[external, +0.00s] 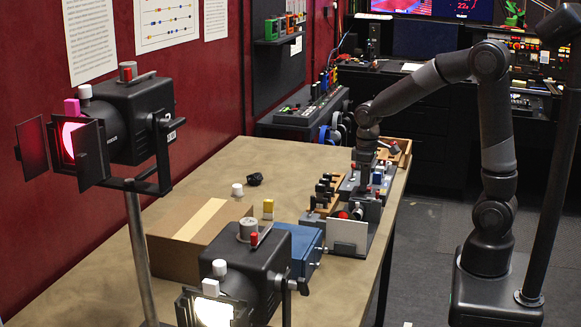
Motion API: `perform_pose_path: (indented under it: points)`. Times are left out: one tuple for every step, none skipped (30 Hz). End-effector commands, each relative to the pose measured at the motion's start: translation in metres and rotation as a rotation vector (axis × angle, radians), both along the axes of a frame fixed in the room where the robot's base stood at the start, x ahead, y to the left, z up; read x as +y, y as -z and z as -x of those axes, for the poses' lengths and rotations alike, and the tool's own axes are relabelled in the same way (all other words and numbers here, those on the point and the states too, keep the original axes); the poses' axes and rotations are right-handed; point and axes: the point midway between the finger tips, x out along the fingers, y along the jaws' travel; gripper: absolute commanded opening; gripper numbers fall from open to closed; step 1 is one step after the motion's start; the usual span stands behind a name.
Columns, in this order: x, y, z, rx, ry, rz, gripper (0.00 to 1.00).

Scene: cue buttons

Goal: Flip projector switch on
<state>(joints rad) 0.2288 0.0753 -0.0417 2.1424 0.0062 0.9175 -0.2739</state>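A black stage-lamp projector (140,115) stands on a pole at the left, its front glowing pink-red behind open flaps. A second black projector (250,270) at the bottom shows a bright white front. Each has a small red piece on top, on the left projector (127,73) and on the lower projector (254,239); I cannot tell whether these are switches. My gripper (364,182) points down over the console of small controls (345,195) at the table's right side, far from both projectors. Its fingers are small and dark, so open or shut is unclear.
The table (240,160) holds a cardboard box (172,243), a blue box (300,247), a white card (347,236), a yellow block (268,207) and a white knob (237,189). A mixer desk (305,108) stands behind. The table's back left is clear.

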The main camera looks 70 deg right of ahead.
Motion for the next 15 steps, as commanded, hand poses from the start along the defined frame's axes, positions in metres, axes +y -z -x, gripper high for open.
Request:
perform_pose_path:
  points:
    - [0.000, 0.000, 0.000, 0.000, 0.000, 0.000, 0.40]
    - [0.000, 0.000, 0.000, 0.000, 0.000, 0.000, 0.42]
    - [0.000, 0.000, 0.000, 0.000, 0.000, 0.000, 0.42]
    - [0.000, 0.000, 0.000, 0.000, 0.000, 0.000, 0.42]
    - [0.000, 0.000, 0.000, 0.001, 0.000, 0.000, 0.42]
    - [0.000, 0.000, 0.000, 0.001, 0.000, 0.000, 0.42]
    - [0.000, 0.000, 0.000, 0.001, 0.000, 0.000, 0.42]
    - [0.000, 0.000, 0.000, 0.001, 0.000, 0.000, 0.42]
    - [0.000, -0.001, 0.000, 0.000, 0.000, 0.000, 0.42]
    - [0.000, -0.002, 0.000, 0.000, 0.000, 0.000, 0.42]
    - [0.000, -0.004, 0.000, 0.000, 0.000, 0.000, 0.42]
    - [0.000, -0.007, -0.001, -0.002, 0.000, 0.001, 0.42]
    - [0.000, -0.011, -0.001, -0.002, 0.000, 0.001, 0.42]
    - [0.000, -0.015, -0.001, -0.002, 0.000, 0.001, 0.42]
    - [0.000, -0.022, -0.001, -0.004, 0.000, 0.001, 0.42]
